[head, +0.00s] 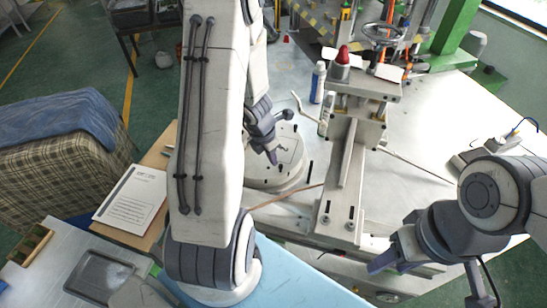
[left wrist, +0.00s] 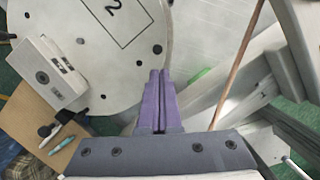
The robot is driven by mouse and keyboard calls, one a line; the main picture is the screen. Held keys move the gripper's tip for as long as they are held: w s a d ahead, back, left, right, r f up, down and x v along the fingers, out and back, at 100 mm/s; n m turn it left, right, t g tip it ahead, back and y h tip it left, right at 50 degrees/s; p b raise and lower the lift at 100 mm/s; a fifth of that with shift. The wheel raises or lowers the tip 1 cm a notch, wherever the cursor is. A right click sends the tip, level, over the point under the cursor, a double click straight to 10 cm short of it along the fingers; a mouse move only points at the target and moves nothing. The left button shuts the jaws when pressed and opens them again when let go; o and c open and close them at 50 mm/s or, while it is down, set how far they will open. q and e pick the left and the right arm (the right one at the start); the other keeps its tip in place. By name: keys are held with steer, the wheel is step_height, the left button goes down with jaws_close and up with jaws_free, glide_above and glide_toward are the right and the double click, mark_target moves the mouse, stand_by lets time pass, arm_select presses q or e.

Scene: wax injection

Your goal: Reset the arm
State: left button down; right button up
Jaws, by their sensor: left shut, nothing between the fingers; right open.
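My left gripper (head: 272,156) is over the round white turntable (head: 288,172) in the head view. In the left wrist view its purple fingers (left wrist: 157,76) are shut together with nothing between them, at the edge of the turntable (left wrist: 75,75), which bears a boxed number 2. My right gripper (head: 383,264) is open at the lower right, in front of the metal press (head: 345,165). Its fingers are partly hidden by its own body. The press has a red-topped nozzle (head: 342,55) and a handwheel (head: 381,34).
A paper sheet (head: 132,197) lies on a brown board at left, near a grey tray (head: 98,276).

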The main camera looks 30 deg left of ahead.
arm_select(q)
steer(key=p+v, duration=0.4)
steer(key=v, duration=0.1)
steer(key=shift+s+a+r, duration=0.1)
steer(key=shift+r, duration=0.2)
